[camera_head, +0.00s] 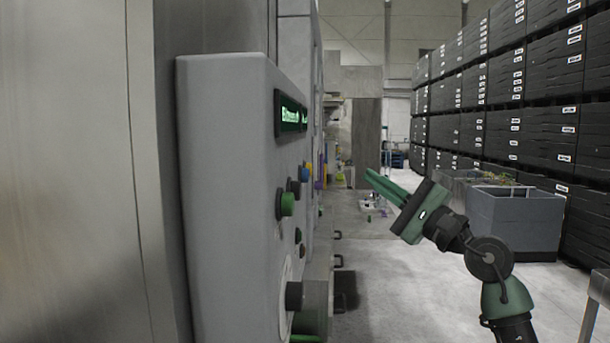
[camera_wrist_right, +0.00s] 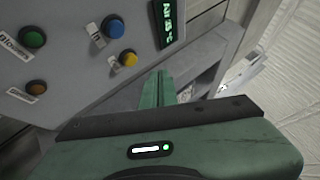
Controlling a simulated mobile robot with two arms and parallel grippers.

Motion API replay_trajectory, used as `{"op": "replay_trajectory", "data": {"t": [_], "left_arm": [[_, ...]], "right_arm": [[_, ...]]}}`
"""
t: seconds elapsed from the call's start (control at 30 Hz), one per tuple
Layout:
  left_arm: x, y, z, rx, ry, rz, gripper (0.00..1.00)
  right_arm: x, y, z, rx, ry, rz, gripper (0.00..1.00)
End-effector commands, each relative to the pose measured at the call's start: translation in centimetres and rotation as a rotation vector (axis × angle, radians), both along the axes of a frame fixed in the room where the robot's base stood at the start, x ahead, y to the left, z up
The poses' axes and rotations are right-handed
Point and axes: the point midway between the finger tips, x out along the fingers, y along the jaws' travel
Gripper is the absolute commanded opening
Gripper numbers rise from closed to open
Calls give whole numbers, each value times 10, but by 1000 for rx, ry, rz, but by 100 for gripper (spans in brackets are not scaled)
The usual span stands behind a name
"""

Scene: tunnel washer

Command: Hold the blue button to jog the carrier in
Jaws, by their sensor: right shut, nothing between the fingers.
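The blue button (camera_wrist_right: 114,26) sits on the grey control panel (camera_wrist_right: 75,65), left of the green-lit display (camera_wrist_right: 168,22), in the right wrist view. In the head view the panel (camera_head: 222,200) is seen at a steep angle, with the blue button (camera_head: 305,174) small near its far edge. My right gripper (camera_head: 369,174) is shut and empty, in the open space to the right of the panel. In the wrist view its fingertips (camera_wrist_right: 161,73) appear below and right of the blue button, apart from it. The carrier cannot be made out. My left gripper is not in view.
A yellow button (camera_wrist_right: 128,59), green button (camera_wrist_right: 33,38) and orange-brown button (camera_wrist_right: 36,88) are near the blue one. A black knob (camera_head: 293,295) sticks out low on the panel. Black stacked crates (camera_head: 548,65) and a grey bin (camera_head: 515,222) stand right.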

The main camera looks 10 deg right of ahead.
Motion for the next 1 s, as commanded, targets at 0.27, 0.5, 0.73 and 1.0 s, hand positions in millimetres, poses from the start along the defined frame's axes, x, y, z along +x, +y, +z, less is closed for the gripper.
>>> {"op": "replay_trajectory", "data": {"t": [0.27,0.5,0.73,1.0], "left_arm": [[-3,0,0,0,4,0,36],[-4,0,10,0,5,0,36],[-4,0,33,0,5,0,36],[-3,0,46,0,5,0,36]], "right_arm": [[0,0,1,-3,-2,-2,0],[3,11,3,-2,1,0,0],[12,42,4,1,2,2,0],[21,73,2,-1,1,0,0]]}}
